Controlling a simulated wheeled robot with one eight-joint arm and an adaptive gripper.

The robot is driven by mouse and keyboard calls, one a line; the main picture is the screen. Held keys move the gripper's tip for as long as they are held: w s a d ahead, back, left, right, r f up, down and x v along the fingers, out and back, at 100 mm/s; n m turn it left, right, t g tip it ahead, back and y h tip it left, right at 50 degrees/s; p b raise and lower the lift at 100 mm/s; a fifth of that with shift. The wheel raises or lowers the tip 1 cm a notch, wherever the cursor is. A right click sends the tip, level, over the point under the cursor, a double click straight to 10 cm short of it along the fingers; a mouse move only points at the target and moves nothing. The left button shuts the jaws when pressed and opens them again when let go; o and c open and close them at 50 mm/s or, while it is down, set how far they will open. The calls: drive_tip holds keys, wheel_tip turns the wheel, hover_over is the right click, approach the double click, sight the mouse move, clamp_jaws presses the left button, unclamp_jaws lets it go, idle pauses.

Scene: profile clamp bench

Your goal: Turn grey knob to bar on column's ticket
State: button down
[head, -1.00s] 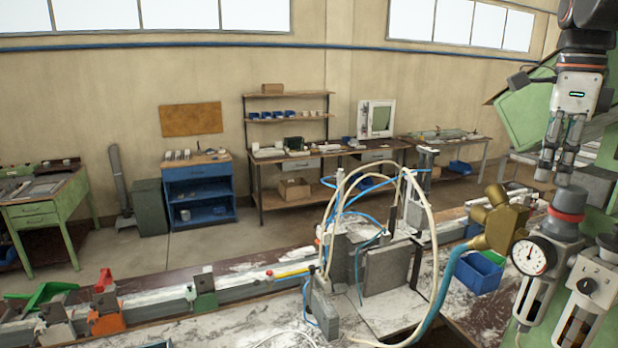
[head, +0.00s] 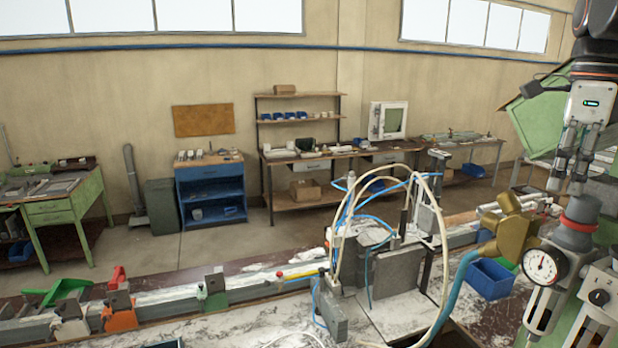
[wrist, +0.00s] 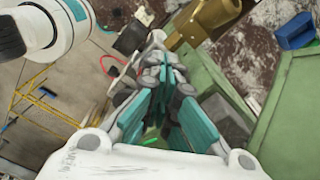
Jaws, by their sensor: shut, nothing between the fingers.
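The grey knob (head: 583,205) is a cap above a red ring, on top of a grey unit at the right of the head view. A round white dial gauge (head: 541,266) with a black rim sits on the front of this unit. My gripper (head: 566,190) points down just above and slightly left of the knob. Its fingers are together and empty; I cannot tell whether they touch the knob. In the wrist view my gripper (wrist: 162,95) shows teal pads closed together, and I cannot make out the knob there. I cannot make out a ticket in either view.
A second grey unit with a black knob (head: 599,297) stands to the right. A brass fitting (head: 510,226) with a blue hose and a blue bin (head: 491,278) are to the left. White and blue hoses loop over the bench. Green housing (head: 537,120) stands behind my gripper.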

drive_tip(key=shift+f, duration=0.25)
wheel_tip(320, 180, up, 6)
drive_tip(key=p, duration=0.5)
drive_tip(key=shift+d, duration=0.15)
drive_tip(key=shift+w+r+b, duration=0.1)
drive_tip(key=shift+r+b, duration=0.1)
drive_tip(key=shift+b, duration=0.1)
wheel_tip(320, 180, down, 6)
drive_tip(key=b, duration=0.5)
drive_tip(key=shift+a+f+b, duration=0.15)
drive_tip(key=shift+a+b, duration=0.1)
drive_tip(key=shift+b, duration=0.15)
drive_tip(key=shift+s+d+f, duration=0.15)
drive_tip(key=shift+s, duration=0.15)
idle(0.5)
